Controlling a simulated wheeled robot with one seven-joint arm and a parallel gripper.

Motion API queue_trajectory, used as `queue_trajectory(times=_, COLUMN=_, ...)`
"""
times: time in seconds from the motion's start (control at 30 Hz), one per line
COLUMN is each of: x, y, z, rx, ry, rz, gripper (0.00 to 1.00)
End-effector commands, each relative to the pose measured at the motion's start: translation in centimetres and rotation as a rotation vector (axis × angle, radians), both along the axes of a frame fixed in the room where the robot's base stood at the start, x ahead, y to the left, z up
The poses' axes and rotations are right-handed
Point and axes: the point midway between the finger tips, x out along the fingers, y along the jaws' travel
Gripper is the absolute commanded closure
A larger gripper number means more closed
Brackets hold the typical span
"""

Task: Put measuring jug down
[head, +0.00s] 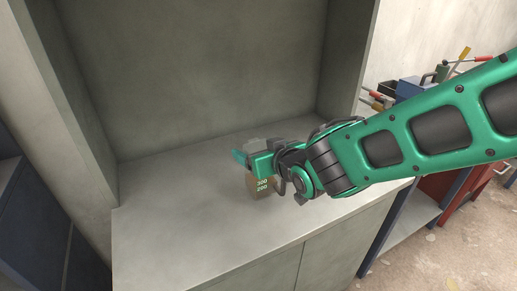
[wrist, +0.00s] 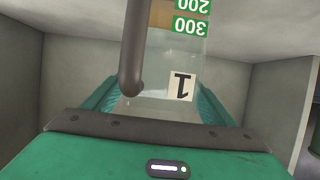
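The measuring jug (head: 263,187) is see-through, with green number labels. In the head view it is below my gripper (head: 250,158), close over or on the grey worktop (head: 185,225); I cannot tell whether its base touches. In the wrist view the jug (wrist: 160,70) shows inverted labels, a black "1" on a pale patch and a dark handle (wrist: 133,50). The green fingers of my gripper (wrist: 158,100) lie on either side of the jug and appear shut on it. My arm hides part of the jug in the head view.
The worktop is a recess with a back wall (head: 200,70) and side walls. It is bare left of and in front of the jug. At right, outside the recess, stand tools and a blue box (head: 408,90) beside a red cabinet (head: 440,190).

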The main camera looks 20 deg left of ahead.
Motion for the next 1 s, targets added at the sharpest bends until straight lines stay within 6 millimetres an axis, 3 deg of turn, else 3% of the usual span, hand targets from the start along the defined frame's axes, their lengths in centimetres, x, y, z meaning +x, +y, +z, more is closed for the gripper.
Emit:
queue_trajectory(times=0.37, x=-0.2, y=-0.3, z=0.4, rx=0.001, ry=-0.001, rz=0.0, gripper=0.23)
queue_trajectory(times=1.0, x=-6.0, y=-7.2, z=4.2, rx=0.003, ry=-0.002, rz=-0.001, gripper=0.23)
